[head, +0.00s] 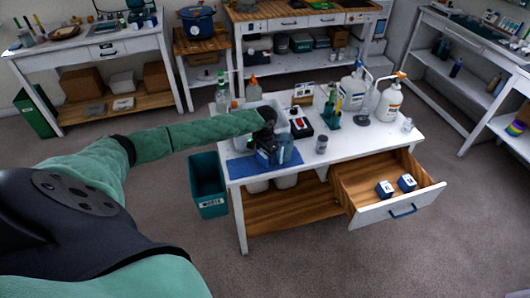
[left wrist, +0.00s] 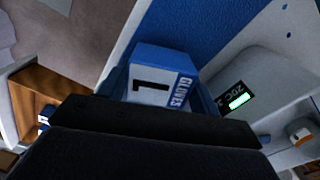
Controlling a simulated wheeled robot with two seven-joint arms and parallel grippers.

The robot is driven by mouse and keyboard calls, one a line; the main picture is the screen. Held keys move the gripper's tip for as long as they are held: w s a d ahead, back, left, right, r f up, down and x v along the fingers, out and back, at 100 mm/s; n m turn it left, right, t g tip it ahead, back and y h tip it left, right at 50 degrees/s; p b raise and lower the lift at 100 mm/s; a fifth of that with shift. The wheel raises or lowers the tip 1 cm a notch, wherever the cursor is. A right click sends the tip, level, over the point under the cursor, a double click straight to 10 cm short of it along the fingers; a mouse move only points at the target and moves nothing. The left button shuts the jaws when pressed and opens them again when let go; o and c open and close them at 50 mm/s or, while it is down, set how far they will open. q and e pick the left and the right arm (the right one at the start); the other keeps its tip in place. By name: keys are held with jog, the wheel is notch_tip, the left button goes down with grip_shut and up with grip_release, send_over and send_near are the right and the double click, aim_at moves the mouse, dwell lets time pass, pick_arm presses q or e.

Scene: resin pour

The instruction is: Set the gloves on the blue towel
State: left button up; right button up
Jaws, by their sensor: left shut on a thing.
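A blue and white box marked GLOVES with a large 1 (left wrist: 158,82) is between the fingers of my left gripper (left wrist: 162,98) in the left wrist view. In the head view my left gripper (head: 270,152) is shut on it at the front left of the white table, by the towel's right part. The box is hard to make out there behind the gripper. The blue towel (head: 243,167) lies flat at the table's front left corner. It also shows behind the box in the left wrist view (left wrist: 205,30). I cannot tell whether the box touches the towel. My right gripper is out of view.
A white tub (head: 244,117) stands behind the towel. The drawer (head: 372,213) is open with two blue and white boxes inside. A teal bin (head: 208,187) stands at the left.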

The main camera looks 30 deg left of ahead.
pick_arm(q)
jog(key=shift+f, duration=0.15)
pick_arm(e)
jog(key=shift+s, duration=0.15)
pick_arm(q)
jog(key=shift+f, duration=0.1)
jog(key=o, duration=1)
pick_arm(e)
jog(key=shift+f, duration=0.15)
pick_arm(q)
jog(key=shift+r+b, duration=0.4)
jog(key=shift+r, duration=0.05)
notch_tip(320, 180, up, 10)
jog(key=b, duration=0.4)
jog(key=shift+r+b, duration=0.15)
jog(key=shift+b, duration=0.15)
jog(key=shift+r, duration=0.55)
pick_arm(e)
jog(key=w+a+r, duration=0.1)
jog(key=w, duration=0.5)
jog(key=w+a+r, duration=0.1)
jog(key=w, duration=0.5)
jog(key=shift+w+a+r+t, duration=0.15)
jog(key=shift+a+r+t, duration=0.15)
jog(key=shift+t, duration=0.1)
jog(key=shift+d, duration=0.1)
